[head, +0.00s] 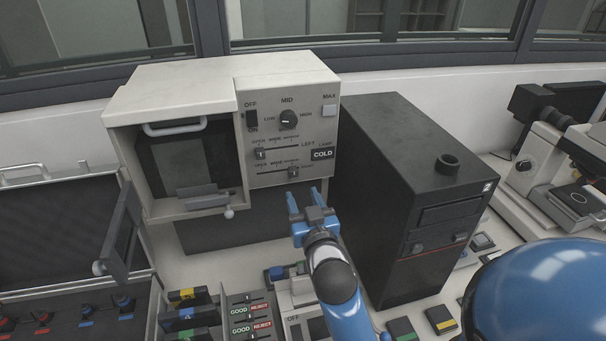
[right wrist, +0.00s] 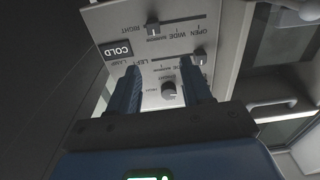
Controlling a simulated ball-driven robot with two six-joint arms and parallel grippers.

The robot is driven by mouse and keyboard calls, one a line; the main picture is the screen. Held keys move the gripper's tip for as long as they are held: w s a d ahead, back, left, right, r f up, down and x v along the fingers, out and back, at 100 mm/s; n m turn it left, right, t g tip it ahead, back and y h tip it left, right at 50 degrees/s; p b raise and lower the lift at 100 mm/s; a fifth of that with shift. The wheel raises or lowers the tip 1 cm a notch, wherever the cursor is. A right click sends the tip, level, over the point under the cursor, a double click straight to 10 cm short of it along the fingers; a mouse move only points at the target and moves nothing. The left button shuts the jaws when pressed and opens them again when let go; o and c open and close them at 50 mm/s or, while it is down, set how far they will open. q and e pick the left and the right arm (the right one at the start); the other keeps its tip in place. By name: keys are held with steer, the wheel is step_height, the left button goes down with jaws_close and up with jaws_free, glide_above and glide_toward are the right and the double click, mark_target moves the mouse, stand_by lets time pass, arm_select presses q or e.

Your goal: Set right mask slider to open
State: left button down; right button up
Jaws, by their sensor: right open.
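The right mask slider (head: 293,172) is the lower of two sliders on the press's pale control panel (head: 262,184). Its knob sits at the narrow end, near the RIGHT label; it also shows in the right wrist view (right wrist: 152,28). The left mask slider (head: 260,154), just above, has its knob at the open end; it also shows in the wrist view (right wrist: 199,57). My right gripper (head: 307,192) is open and empty, just below the panel in the head view, apart from the slider. Its two fingers (right wrist: 160,72) point toward the panel. My left gripper is out of view.
A black computer tower (head: 400,190) stands close to the right of the press. A dial (head: 288,119), an on/off switch (head: 252,119) and the COLD lamp (head: 322,154) share the panel.

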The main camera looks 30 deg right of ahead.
mark_target(294, 172)
steer(key=shift+g, duration=0.3)
steer(key=p+x, duration=0.1)
steer(key=x, duration=0.2)
steer(key=p+x, duration=0.1)
steer(key=x, duration=0.5)
steer(key=shift+w+d+f+p, duration=0.25)
steer(key=shift+d+f+p, duration=0.15)
steer(key=shift+d, duration=0.1)
steer(key=shift+w, duration=0.4)
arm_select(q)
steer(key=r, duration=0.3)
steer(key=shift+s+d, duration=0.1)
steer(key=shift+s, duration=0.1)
arm_select(e)
jaws_close()
